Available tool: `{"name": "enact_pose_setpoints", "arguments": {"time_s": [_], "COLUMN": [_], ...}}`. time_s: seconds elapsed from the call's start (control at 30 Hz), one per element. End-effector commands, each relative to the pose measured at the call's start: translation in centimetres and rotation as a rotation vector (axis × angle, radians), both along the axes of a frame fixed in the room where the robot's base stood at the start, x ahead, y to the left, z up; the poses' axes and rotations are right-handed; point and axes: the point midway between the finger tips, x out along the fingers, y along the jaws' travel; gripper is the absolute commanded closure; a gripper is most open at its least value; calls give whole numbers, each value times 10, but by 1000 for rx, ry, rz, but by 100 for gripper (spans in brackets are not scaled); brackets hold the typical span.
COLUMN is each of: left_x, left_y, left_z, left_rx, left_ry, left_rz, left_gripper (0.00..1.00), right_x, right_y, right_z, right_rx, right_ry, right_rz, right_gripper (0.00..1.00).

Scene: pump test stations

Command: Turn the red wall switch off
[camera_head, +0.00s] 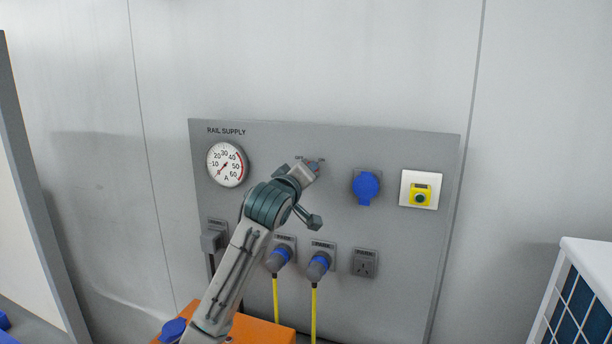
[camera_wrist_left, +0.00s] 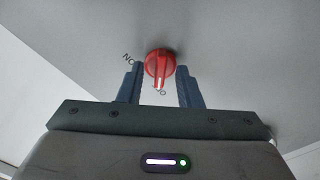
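The red wall switch (camera_wrist_left: 160,66) is a round knob with a raised grip and a white mark. In the left wrist view the mark points down, towards a partly hidden label; another label stands at its upper left. In the head view my gripper hides most of the switch. My left gripper (camera_wrist_left: 160,70) is open, with one dark finger on each side of the knob and gaps between. It also shows at the panel in the head view (camera_head: 314,166). I cannot tell how deep the fingers reach around the knob. My right gripper is not in view.
Below are two plugs with yellow cables (camera_head: 313,300) and a grey socket (camera_head: 364,263). An orange surface (camera_head: 262,331) is underneath.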

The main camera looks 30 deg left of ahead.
Motion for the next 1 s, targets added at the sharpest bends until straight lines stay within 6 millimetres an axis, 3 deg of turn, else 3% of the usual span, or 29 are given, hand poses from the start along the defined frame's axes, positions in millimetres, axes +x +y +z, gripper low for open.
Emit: {"name": "enact_pose_setpoints", "arguments": {"time_s": [0.3, 0.5, 1.0], "left_x": [-61, -88, -96], "left_y": [-14, -21, -23], "left_z": [-4, -2, -1], "left_rx": [5, 1, 0], "left_ry": [-3, -1, 1], "left_rz": [-1, 0, 1], "left_gripper": [68, 68, 68], "right_x": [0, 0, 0], "right_y": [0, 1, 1], "right_z": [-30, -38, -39], "right_rx": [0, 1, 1], "right_ry": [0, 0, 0], "right_rz": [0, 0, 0], "right_gripper": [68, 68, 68]}}
